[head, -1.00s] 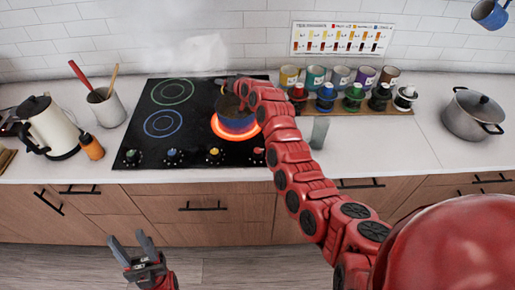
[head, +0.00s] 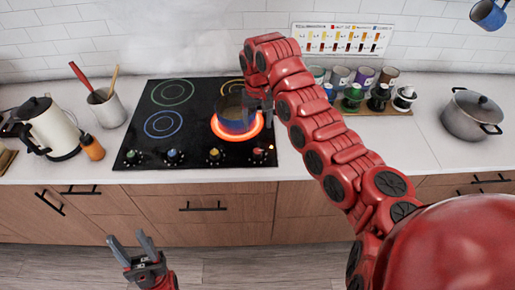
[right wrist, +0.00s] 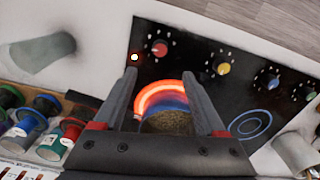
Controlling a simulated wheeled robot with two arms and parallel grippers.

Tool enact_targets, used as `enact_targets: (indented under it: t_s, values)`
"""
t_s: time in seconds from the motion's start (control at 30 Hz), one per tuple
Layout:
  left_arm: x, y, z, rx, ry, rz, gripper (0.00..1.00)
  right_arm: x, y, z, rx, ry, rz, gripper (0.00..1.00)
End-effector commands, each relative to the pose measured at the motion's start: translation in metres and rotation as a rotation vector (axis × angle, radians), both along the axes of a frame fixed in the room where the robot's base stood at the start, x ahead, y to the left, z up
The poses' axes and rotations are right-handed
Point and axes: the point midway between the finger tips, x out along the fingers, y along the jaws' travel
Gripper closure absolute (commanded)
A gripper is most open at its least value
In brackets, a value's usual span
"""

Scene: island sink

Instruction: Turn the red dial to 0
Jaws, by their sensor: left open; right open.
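The red dial (head: 259,151) is the rightmost knob on the front edge of the black cooktop (head: 190,125). In the right wrist view the red dial (right wrist: 159,48) shows beyond my right fingertips, with white marks around it. My right gripper (right wrist: 160,76) is open and empty, above the cooktop beside the blue pot. In the head view this gripper (head: 262,104) is partly hidden by its arm. My left gripper (head: 132,242) is open and empty, low in front of the cabinets.
A blue pot (head: 236,122) with brown contents stands on a glowing ring (head: 216,130). Yellow (right wrist: 223,69) and blue dials sit alongside the red one. Jars and coloured-lidded bottles (head: 352,100) stand right of the cooktop; a grey pot (head: 470,118) is further right.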

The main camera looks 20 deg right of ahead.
Motion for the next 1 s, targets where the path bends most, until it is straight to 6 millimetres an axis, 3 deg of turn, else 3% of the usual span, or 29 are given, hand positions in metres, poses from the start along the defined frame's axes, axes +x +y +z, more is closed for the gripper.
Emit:
enact_targets:
  t_s: [0.27, 0.43, 0.6, 0.8, 1.0]
  values:
    - [0.000, 0.000, 0.003, 0.000, 0.000, 0.000, 0.50, -0.001, 0.002, -0.048, 0.004, 0.002, 0.000, 0.27]
    - [0.000, 0.000, 0.024, 0.000, 0.000, 0.000, 0.50, -0.003, 0.000, -0.083, -0.002, 0.009, 0.001, 0.27]
    - [0.000, 0.000, 0.032, 0.000, 0.000, 0.000, 0.50, -0.001, 0.001, -0.113, -0.002, 0.002, 0.003, 0.27]
    - [0.000, 0.000, 0.035, 0.000, 0.000, 0.000, 0.50, 0.000, 0.000, -0.130, -0.002, 0.000, 0.000, 0.27]
    - [0.000, 0.000, 0.035, 0.000, 0.000, 0.000, 0.50, 0.000, 0.000, -0.133, -0.001, -0.001, -0.001, 0.27]
